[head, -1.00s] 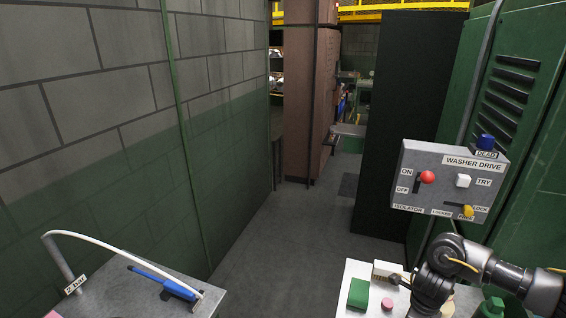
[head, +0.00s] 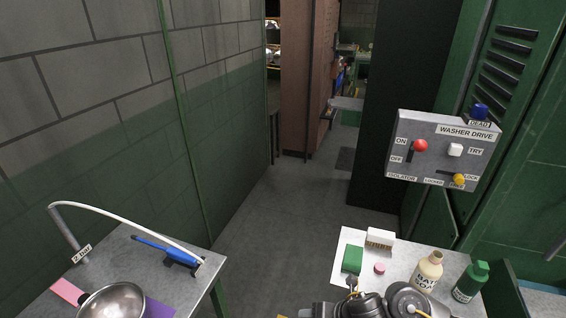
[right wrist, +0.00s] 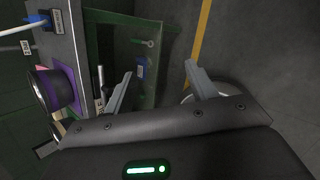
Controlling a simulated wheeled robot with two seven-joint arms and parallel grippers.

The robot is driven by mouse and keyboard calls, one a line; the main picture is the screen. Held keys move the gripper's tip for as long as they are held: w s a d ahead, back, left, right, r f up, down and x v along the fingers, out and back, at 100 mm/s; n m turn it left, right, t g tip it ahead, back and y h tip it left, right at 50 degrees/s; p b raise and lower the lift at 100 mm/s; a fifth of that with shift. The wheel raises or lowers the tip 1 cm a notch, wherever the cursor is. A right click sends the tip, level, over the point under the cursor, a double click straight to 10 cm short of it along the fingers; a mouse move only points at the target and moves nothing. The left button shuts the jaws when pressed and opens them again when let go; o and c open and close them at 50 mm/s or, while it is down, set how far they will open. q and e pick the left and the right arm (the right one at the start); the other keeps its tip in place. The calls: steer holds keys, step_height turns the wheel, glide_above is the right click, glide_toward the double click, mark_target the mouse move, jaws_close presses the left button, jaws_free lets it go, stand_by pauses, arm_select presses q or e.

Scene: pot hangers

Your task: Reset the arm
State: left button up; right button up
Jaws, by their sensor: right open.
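The arm to reset is my right arm, whose dark links show at the bottom of the head view, in front of the right-hand table. Its fingers are cut off or hidden there. In the right wrist view my right gripper (right wrist: 160,84) is open, with its two grey fingers spread wide and nothing between them. It looks past a green metal frame (right wrist: 105,45) towards the floor. My left gripper is not in view.
The left table (head: 120,255) holds a metal bowl (head: 112,300), a blue-handled tool (head: 165,250) and a white hose. The right table (head: 345,265) carries a green block (head: 352,259) and bottles (head: 428,271). A washer drive box (head: 440,150) is at right. The aisle between is clear.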

step_height(320, 180, up, 2)
steer(key=s+a+r+m+t, duration=0.1)
steer(key=s+a+m+t, duration=0.15)
steer(key=m, duration=0.65)
steer(key=s+d+f+m+g+h, duration=0.2)
steer(key=s+d+m+g+h, duration=0.25)
steer(key=s+d+m, duration=1.75)
steer(key=w+a+f+m+b, duration=0.1)
steer(key=a+f, duration=0.1)
steer(key=f, duration=1.3)
steer(key=a+f+m+b, duration=0.1)
steer(key=a+f, duration=0.1)
steer(key=f, duration=1.3)
steer(key=s+d+f+g+h+b, duration=0.1)
steer(key=s+d+f, duration=0.1)
steer(key=s+f, duration=1.3)
steer(key=shift+s+d+f+g, duration=0.2)
steer(key=shift+d+g, duration=0.1)
steer(key=shift+d, duration=0.1)
